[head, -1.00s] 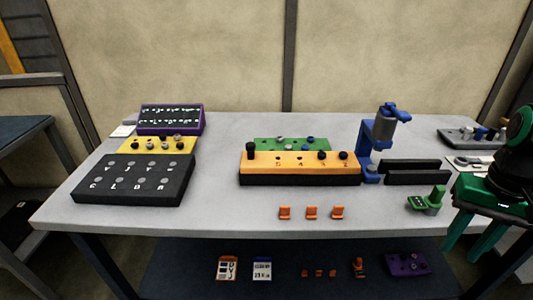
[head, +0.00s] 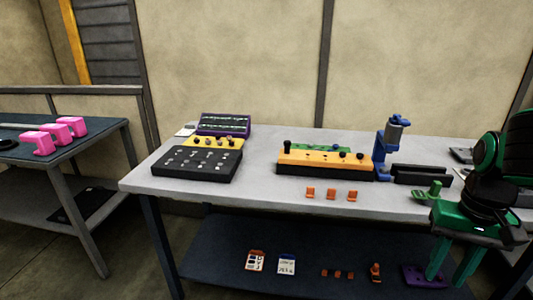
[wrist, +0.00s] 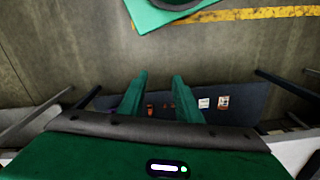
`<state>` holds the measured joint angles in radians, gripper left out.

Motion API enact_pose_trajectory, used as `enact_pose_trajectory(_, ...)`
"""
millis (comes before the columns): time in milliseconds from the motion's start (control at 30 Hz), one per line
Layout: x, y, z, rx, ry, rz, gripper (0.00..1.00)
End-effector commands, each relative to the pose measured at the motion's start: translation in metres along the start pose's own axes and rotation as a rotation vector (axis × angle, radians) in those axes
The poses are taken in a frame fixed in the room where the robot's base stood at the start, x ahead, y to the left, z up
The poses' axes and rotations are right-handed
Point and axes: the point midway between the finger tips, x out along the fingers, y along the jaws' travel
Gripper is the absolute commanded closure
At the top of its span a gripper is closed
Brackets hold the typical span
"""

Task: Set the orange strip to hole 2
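The orange strip (head: 318,162) lies on a black base on the grey worktable, in the middle of the head view. A black knob (head: 287,147) stands at its left end, and two smaller dark knobs (head: 352,155) sit towards its right end. The hole markings are too small to read. My gripper (head: 449,276) hangs at the right, in front of the table's edge, well apart from the strip. Its two green fingers are spread with nothing between them, as the wrist view (wrist: 158,80) also shows. The strip is not in the wrist view.
A blue clamp stand (head: 381,150) and black bars (head: 421,174) stand right of the strip. Several small orange clips (head: 331,194) lie in front. A black panel (head: 197,164) sits left. A side table (head: 85,150) holds pink blocks (head: 38,143). Bare tabletop lies around the clips.

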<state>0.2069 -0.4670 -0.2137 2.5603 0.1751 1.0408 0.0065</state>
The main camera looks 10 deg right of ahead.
Motion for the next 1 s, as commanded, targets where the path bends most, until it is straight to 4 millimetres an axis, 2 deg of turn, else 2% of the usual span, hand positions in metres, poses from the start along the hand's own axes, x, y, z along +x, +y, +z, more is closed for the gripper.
enact_pose_trajectory(333, 0.0, 0.0, 0.0, 0.0, 0.0, 0.0, 0.69)
enact_pose_trajectory(400, 0.0, 0.0, -0.001, 0.001, 0.0, 0.001, 0.58)
enact_pose_trajectory(467, -0.004, 0.005, 0.008, 0.002, 0.008, -0.004, 0.58)
enact_pose_trajectory(533, -0.003, 0.005, 0.005, 0.013, 0.001, 0.007, 0.58)
enact_pose_trajectory(767, 0.009, -0.007, -0.03, 0.101, -0.04, 0.118, 0.58)
enact_pose_trajectory(1000, 0.027, -0.032, -0.072, 0.219, -0.009, 0.315, 0.58)
